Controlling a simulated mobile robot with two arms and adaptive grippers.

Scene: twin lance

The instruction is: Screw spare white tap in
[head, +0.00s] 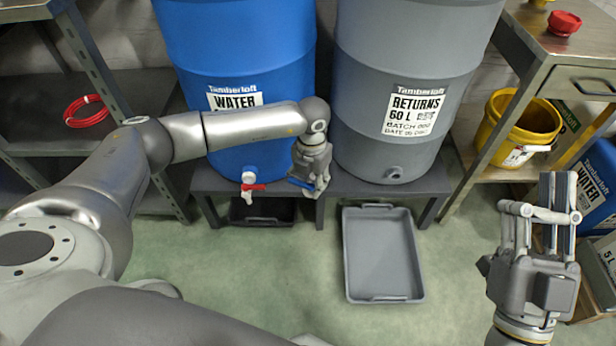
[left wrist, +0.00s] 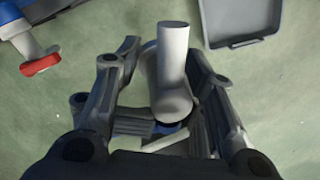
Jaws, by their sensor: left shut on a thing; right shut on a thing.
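My left gripper (head: 314,172) is shut on the spare white tap (left wrist: 172,60), in front of the gap between the two drums. A blue handle (head: 300,185) shows beside the fingers. In the left wrist view the tap's white barrel lies between the fingers. The grey RETURNS drum (head: 362,110) has a bare round outlet (head: 394,173) low on its front, right of the left gripper and apart from the tap. My right gripper (head: 540,215) points up at the right and is shut on a dark grey upright piece (head: 558,190), hard to make out.
The blue WATER drum (head: 190,60) carries a white tap with a red handle (head: 252,187). Both drums stand on a low dark bench (head: 428,186). A grey tray (head: 350,270) lies on the floor below the outlet. A yellow bucket (head: 500,145) stands on the right shelf.

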